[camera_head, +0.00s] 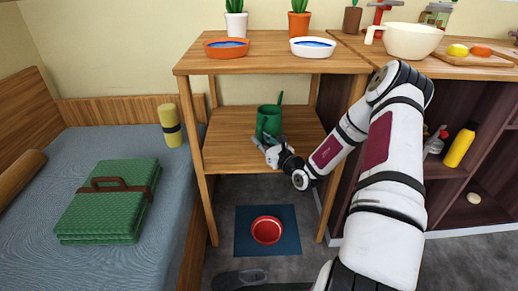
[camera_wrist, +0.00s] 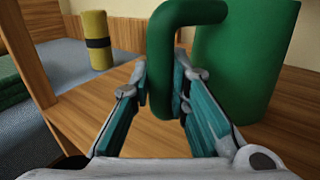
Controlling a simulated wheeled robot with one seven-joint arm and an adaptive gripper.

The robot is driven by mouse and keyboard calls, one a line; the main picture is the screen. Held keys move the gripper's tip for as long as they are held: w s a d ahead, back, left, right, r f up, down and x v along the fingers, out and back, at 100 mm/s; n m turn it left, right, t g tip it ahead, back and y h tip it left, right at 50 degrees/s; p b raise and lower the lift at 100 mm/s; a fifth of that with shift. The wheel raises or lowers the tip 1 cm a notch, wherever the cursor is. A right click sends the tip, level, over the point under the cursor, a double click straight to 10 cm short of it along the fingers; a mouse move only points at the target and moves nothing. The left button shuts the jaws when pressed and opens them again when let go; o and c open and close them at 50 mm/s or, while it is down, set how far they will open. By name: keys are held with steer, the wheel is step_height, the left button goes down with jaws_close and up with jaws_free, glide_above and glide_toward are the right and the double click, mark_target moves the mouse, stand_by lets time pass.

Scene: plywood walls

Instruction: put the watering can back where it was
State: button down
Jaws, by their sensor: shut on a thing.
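The green watering can (camera_head: 268,119) stands upright on the lower wooden shelf of the small table, its spout pointing up. My gripper (camera_head: 268,142) reaches in from the front right and is at the can's near side. In the wrist view my gripper (camera_wrist: 166,100) is shut on the can's curved green handle (camera_wrist: 160,62), with a finger on each side of it. The can's body (camera_wrist: 238,65) is just to the right of the handle. The can's base appears to be at the shelf board; I cannot tell whether it touches.
The lower shelf (camera_head: 225,150) is otherwise clear, framed by wooden legs. Above, the top board (camera_head: 265,63) holds an orange dish (camera_head: 226,48), a white dish (camera_head: 312,47) and potted plants. A red bowl (camera_head: 267,230) sits on a blue mat (camera_head: 240,245) below. A bed (camera_head: 70,190) is left.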

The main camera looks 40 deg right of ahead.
steer(key=shift+w+f+b, duration=0.2)
steer(key=shift+f+b, duration=0.35)
steer(key=shift+f, duration=0.3)
steer(key=shift+w+f+b, duration=0.2)
steer(key=shift+f+b, duration=0.35)
steer(key=shift+f, duration=0.4)
steer(key=c, duration=1.5)
jaws_free()
steer(key=shift+f, duration=0.1)
steer(key=shift+c, duration=0.2)
